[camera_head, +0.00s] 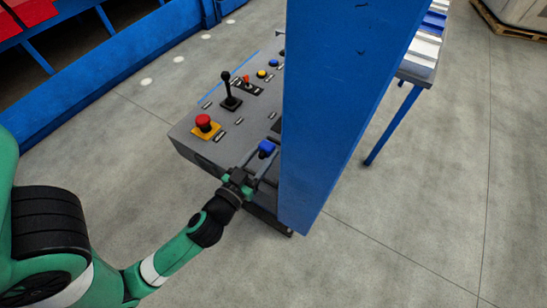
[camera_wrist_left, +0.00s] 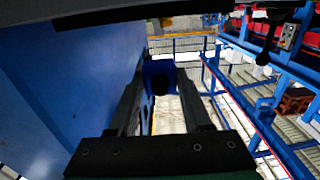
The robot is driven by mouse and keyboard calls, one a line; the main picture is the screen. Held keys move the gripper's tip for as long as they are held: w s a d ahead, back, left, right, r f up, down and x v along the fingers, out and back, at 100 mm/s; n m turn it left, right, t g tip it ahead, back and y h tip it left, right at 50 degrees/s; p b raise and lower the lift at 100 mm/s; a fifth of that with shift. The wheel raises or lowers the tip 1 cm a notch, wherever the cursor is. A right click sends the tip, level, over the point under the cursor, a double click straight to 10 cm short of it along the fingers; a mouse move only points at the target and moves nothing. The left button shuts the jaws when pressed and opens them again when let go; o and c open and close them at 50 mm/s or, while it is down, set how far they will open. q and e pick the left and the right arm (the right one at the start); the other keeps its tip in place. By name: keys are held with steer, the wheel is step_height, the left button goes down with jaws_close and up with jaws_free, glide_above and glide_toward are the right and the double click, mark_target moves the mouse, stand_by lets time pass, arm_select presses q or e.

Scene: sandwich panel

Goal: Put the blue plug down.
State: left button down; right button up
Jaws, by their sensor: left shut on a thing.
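My left gripper (camera_head: 259,164) is shut on the blue plug (camera_head: 267,147) at the near right edge of the grey control panel (camera_head: 195,145). The left wrist view shows the blue plug (camera_wrist_left: 159,77) between the two dark fingers, with a round dark end facing the camera. I cannot tell whether the plug touches the panel. My right gripper is not in view.
A tall blue post (camera_head: 325,110) stands close to the right of my left gripper and hides part of the panel. A red emergency button (camera_head: 204,121) on a yellow base and a black joystick (camera_head: 230,92) stand up from the panel. Open floor lies in front.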

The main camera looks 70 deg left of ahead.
arm_select(q)
steer(key=shift+f, duration=0.35)
steer(key=f+b, duration=0.1)
steer(key=w+a+f+b, duration=0.1)
steer(key=f, duration=0.1)
steer(key=f+b, duration=0.1)
steer(key=b, duration=0.1)
steer(key=shift+w+a+f, duration=0.15)
steer(key=shift+w, duration=0.25)
steer(key=shift+s+d, duration=0.3)
steer(key=shift+s, duration=0.1)
steer(key=shift+w+a+f, duration=0.15)
steer(key=shift+w, duration=0.05)
steer(key=shift+f, duration=0.15)
steer(key=shift+c, duration=2.4)
jaws_free()
steer(key=shift+s, duration=0.1)
steer(key=shift+o, duration=0.7)
